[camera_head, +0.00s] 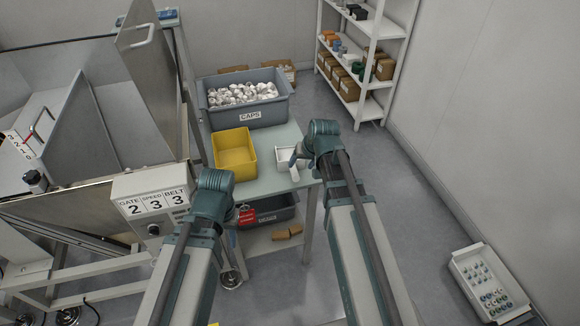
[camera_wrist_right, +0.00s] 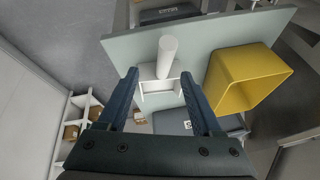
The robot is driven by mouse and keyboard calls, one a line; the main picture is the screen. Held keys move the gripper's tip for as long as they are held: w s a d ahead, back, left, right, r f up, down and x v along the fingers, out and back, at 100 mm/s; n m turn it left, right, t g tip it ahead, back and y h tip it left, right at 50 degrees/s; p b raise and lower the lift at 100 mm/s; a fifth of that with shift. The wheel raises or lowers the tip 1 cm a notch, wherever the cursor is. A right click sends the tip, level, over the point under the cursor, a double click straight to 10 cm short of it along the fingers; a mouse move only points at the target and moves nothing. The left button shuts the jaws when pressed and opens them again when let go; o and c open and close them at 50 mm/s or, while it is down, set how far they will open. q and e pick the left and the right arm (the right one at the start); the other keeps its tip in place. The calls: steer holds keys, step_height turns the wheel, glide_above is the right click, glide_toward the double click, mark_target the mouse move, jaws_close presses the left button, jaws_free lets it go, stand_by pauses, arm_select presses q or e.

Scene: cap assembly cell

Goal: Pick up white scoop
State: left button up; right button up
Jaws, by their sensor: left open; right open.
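The white scoop (camera_head: 290,155) rests on the table near its right edge, beside the yellow bin. In the right wrist view the scoop (camera_wrist_right: 160,84) shows its box-shaped bowl and a thick round handle (camera_wrist_right: 168,55). My right gripper (camera_head: 299,156) is over the scoop. In the wrist view its open fingers (camera_wrist_right: 160,76) lie on either side of the scoop, with gaps and nothing clamped. My left gripper (camera_head: 234,214) is by the table's front edge, away from the scoop, mostly hidden by its own wrist. It is open.
The yellow bin (camera_head: 235,153) stands left of the scoop. A grey CAPS bin (camera_head: 249,117) full of white caps is behind. A control box (camera_head: 152,195) stands at left, and shelving (camera_head: 369,60) at the back right. Another grey bin (camera_head: 268,211) sits under the table.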

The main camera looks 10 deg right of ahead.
mark_target(295, 169)
steer(key=b+x, duration=0.2)
steer(key=x, duration=0.1)
steer(key=shift+w+f, duration=0.15)
steer(key=shift+f, duration=0.25)
arm_select(q)
step_height(295, 169, down, 3)
steer(key=shift+f, duration=0.15)
arm_select(e)
steer(key=shift+r, duration=0.1)
arm_select(q)
steer(key=shift+f, duration=0.1)
arm_select(e)
steer(key=shift+w+a, duration=0.1)
steer(key=b+x, duration=0.4)
steer(key=x, duration=0.1)
steer(key=shift+w+a+b, duration=0.25)
steer(key=shift+a+b, duration=0.05)
steer(key=shift+b, duration=0.1)
arm_select(q)
step_height(295, 169, down, 4)
steer(key=shift+f, duration=0.1)
arm_select(e)
steer(key=shift+r, duration=0.1)
steer(key=shift+c, duration=0.4)
jaws_close()
